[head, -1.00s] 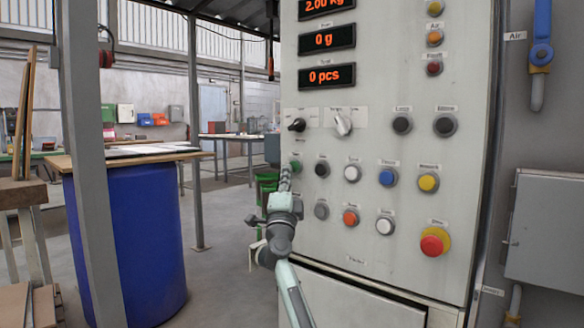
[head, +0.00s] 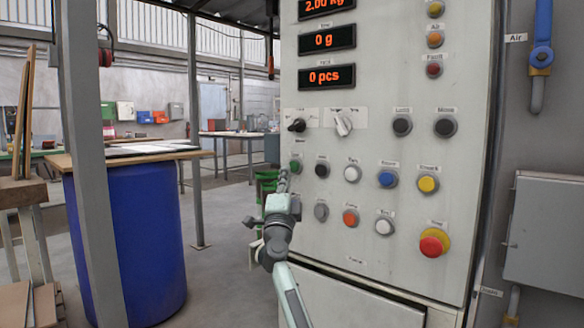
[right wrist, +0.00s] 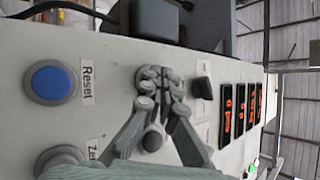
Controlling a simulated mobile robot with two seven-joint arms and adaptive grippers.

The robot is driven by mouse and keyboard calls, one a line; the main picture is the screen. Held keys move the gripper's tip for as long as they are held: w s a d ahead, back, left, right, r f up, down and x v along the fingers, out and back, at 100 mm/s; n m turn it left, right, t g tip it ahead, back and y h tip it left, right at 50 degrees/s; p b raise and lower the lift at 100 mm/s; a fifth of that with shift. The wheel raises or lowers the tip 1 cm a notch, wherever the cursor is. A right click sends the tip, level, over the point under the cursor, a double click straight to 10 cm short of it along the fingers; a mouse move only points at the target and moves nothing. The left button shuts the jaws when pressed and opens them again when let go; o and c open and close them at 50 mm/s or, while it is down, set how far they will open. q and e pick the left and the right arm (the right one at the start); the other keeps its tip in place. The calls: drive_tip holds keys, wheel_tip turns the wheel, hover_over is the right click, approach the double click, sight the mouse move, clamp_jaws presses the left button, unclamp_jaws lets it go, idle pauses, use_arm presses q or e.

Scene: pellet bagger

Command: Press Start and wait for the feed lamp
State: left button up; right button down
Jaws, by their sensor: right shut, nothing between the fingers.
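The pale control panel (head: 385,90) fills the middle of the head view. A green button (head: 296,165), its label too small to read, sits near the panel's left edge. My right gripper (head: 284,174) is shut and empty, with its fingertips close beside the green button; whether they touch it I cannot tell. In the right wrist view the shut fingertips (right wrist: 162,80) are in front of the panel and hide what is behind them. Indicator lamps in yellow (head: 435,9), orange (head: 435,38) and red (head: 433,68) are at upper right; which is the feed lamp is unclear. My left gripper is not in view.
A black button (head: 322,170), a white button (head: 352,174), a blue Reset button (head: 387,178) and a red emergency-type knob (head: 434,242) are nearby. Two selector knobs (head: 297,125) sit above. Displays (head: 326,77) read 0 pcs and 0 g. A blue drum (head: 125,240) stands left.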

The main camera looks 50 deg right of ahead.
drive_tip(key=shift+a, duration=0.1)
drive_tip(key=shift+s+a+p, duration=0.15)
drive_tip(key=shift+a+p, duration=0.45)
drive_tip(key=shift+a, duration=0.9)
drive_tip(key=shift+s+a+p, duration=0.1)
drive_tip(key=shift+a+p, duration=0.45)
drive_tip(key=shift+a, duration=0.9)
